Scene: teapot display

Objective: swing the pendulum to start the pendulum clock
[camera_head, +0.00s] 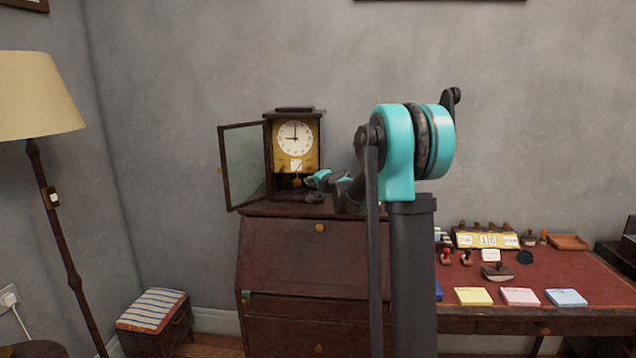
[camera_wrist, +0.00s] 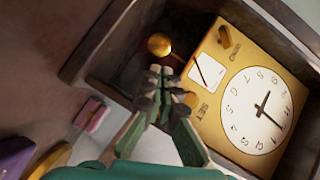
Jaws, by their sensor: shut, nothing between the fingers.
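The pendulum clock (camera_head: 267,158) is a dark wooden case with a white dial (camera_head: 295,138) and a gold panel, standing on a brown cabinet. Its glass door (camera_head: 245,165) is swung open to the left. The gold pendulum bob (camera_head: 297,182) hangs below the panel and shows in the wrist view (camera_wrist: 159,45). My gripper (camera_wrist: 161,72) is shut and empty, its fingertips at the case opening just short of the bob in the wrist view. I cannot tell whether they touch it. In the head view my gripper (camera_head: 311,182) reaches the clock from the right.
The brown cabinet (camera_head: 290,250) bears the clock. A desk (camera_head: 570,275) with stamps, sticky notes and a calendar (camera_head: 487,240) stands at the right. A floor lamp (camera_head: 55,230) and a striped-top stool (camera_head: 153,309) are at the left. A small pink object (camera_wrist: 92,115) lies outside the case.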

